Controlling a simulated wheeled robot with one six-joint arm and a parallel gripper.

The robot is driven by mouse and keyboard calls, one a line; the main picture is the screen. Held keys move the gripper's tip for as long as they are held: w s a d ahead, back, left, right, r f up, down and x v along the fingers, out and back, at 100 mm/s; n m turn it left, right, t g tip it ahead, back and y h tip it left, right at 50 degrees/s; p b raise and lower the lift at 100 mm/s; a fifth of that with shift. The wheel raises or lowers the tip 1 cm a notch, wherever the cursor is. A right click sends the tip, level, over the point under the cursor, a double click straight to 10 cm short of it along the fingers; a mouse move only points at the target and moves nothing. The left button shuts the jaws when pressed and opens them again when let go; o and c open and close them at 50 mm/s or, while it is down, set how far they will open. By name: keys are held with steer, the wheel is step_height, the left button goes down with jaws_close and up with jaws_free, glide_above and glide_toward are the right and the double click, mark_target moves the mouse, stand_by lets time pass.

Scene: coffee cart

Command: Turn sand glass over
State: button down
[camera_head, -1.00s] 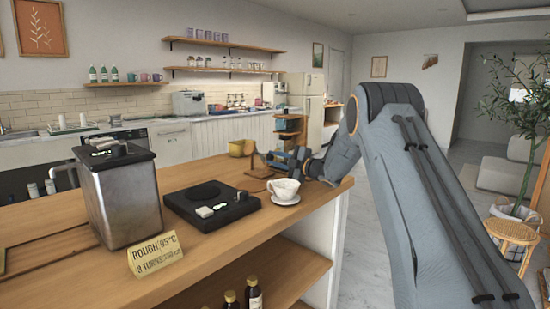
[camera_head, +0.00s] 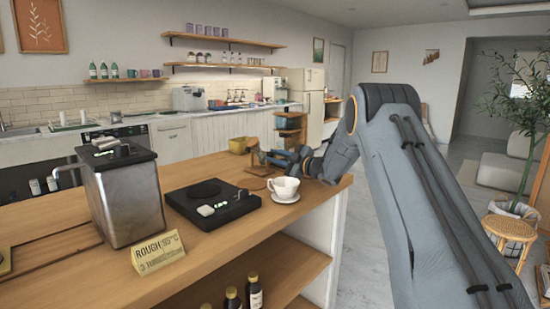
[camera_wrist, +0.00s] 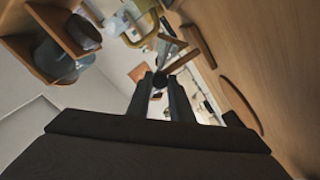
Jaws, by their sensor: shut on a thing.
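The sand glass (camera_head: 256,156) is a small thing with a brown wooden or copper-coloured frame, near the far edge of the counter left of my gripper. My gripper (camera_head: 270,158) reaches it from the right, low over the counter behind the white cup. In the wrist view my gripper (camera_wrist: 160,82) has its fingers close together around a small dark part, with a brown bar (camera_wrist: 181,60) just beyond the tips. The fingers hide much of the sand glass, so its glass and sand cannot be made out.
A white cup (camera_head: 284,187) on a saucer stands close in front of my gripper. A black scale (camera_head: 208,204), a steel canister (camera_head: 126,200) and a brass sign (camera_head: 158,252) are on the counter (camera_head: 215,262). A yellow container (camera_head: 239,145) stands behind. The counter's right edge is close.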

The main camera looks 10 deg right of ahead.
steer(key=c, duration=1.6)
jaws_free()
steer(key=shift+v, duration=3.95)
